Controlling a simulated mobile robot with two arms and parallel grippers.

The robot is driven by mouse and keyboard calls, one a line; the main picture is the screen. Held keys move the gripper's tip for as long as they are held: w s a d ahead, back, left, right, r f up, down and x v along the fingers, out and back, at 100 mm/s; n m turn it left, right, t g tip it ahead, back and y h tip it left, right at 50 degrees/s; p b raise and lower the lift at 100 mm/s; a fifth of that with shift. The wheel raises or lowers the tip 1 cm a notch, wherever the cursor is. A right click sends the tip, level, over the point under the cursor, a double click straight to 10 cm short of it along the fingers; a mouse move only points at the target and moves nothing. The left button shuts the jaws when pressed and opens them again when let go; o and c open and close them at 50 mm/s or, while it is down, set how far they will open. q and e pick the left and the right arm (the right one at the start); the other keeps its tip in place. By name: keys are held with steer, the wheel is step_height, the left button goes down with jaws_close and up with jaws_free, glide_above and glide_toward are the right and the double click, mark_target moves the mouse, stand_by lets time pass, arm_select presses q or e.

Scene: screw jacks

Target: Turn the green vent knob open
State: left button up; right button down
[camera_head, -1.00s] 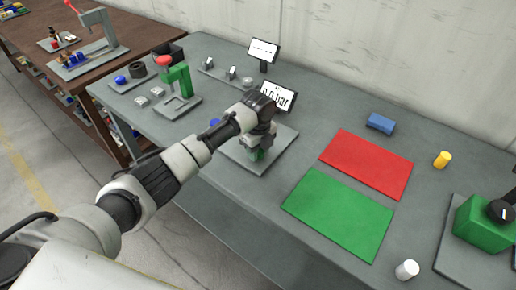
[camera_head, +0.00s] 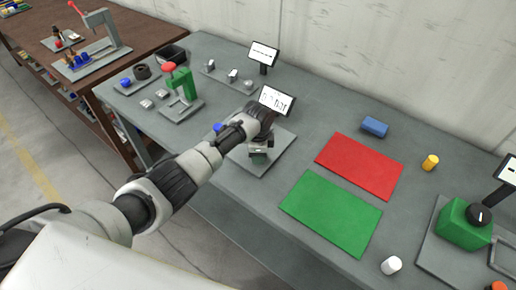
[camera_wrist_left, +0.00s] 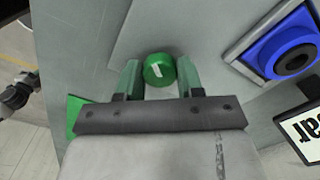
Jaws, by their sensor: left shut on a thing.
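The green vent knob (camera_wrist_left: 158,69), round with a white mark on its face, sits between the two fingers of my left gripper (camera_wrist_left: 158,75) in the left wrist view. The fingers are shut on its sides. In the head view my left gripper (camera_head: 259,148) is over the grey base plate (camera_head: 283,142), in front of a small display (camera_head: 277,100). There the knob is hidden by my arm and gripper. My right gripper is not in view.
A blue round part with a black centre (camera_wrist_left: 290,55) lies right of the knob in the wrist view. Red (camera_head: 359,165) and green (camera_head: 330,212) mats lie to the right. A green clamp stand (camera_head: 181,84) stands left. A green box (camera_head: 463,226) stands far right.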

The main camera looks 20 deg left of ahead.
arm_select(q)
steer(key=n+p, duration=0.2)
steer(key=n, duration=0.2)
steer(key=shift+r, duration=0.15)
steer(key=shift+n+p, duration=0.65)
steer(key=shift+n, duration=1.25)
steer(key=o, duration=0.9)
step_height(320, 180, up, 11)
steer(key=shift+f+b, duration=0.2)
steer(key=shift+b, duration=0.1)
